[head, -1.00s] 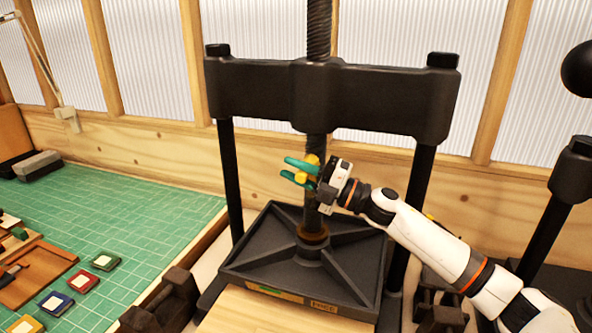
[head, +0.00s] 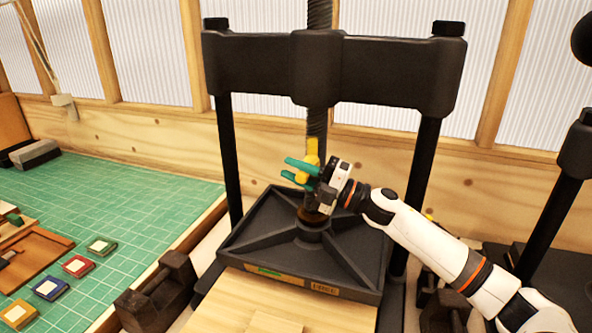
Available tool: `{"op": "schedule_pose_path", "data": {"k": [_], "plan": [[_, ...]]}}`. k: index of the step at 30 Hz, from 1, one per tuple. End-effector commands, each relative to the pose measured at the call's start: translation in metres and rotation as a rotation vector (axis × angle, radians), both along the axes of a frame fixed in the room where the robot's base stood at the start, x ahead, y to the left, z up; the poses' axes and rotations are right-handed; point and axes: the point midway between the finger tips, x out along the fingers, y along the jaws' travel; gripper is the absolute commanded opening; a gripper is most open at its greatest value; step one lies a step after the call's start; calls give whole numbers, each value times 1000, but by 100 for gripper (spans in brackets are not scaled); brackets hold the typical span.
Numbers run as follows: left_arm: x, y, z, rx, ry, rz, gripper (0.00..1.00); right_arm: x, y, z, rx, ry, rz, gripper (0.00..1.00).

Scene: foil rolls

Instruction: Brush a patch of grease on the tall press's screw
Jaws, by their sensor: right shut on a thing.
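The tall press (head: 320,68) is black, with a crossbeam on two posts and a ribbed screw (head: 317,124) running down the middle to a ribbed platen (head: 260,225). A brownish-orange patch shows low on the screw, near the platen's hub. My right gripper (head: 300,172) is at the lower screw and is shut on a yellow-handled thing (head: 312,148), which looks like the brush. Its bristles are hidden behind the gripper, so contact with the screw cannot be told. My left gripper is not in view.
A green cutting mat (head: 150,205) at left holds small coloured square pads (head: 77,265) and a wooden tray (head: 35,260). A dark iron block (head: 160,295) stands beside the press. Another dark post (head: 555,215) stands at right.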

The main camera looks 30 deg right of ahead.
Motion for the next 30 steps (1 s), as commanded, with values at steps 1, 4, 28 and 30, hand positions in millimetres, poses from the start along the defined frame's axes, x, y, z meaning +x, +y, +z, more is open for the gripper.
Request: {"op": "schedule_pose_path", "data": {"k": [1, 4, 28, 30], "plan": [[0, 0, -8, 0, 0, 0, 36, 0, 0, -9, 1, 1, 0, 1], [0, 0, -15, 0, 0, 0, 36, 0, 0, -18, 0, 0, 0, 1], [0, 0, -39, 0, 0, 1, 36, 1, -1, -48, 0, -1, -1, 1], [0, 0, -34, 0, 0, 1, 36, 1, -1, -43, -1, -2, -2, 1]]}}
